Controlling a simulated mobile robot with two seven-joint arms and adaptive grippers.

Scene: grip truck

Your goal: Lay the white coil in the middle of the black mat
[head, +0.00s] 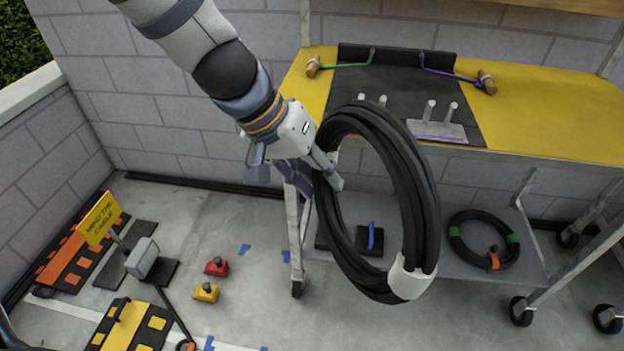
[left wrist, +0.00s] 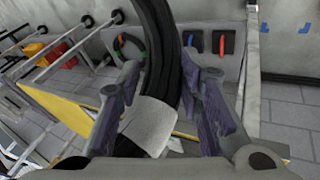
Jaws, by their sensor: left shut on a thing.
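The white coil (head: 422,185) is a thick loop of black cable with a white band (head: 411,279) at its lower right. My left gripper (head: 331,172) is shut on the loop's upper left side, and the coil hangs upright in front of the cart. In the left wrist view, my left gripper's fingers (left wrist: 165,95) stand on both sides of the coil (left wrist: 160,45), with the white band (left wrist: 150,125) close by. The black mat (head: 395,83) lies on the yellow cart top, behind and above the coil, which hides part of its front. My right gripper is not in view.
A grey block with pegs (head: 438,130) stands on the mat's front right, with more pegs near the coil. Another black coil (head: 484,240) lies on the lower shelf. The yellow top's right side is clear.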

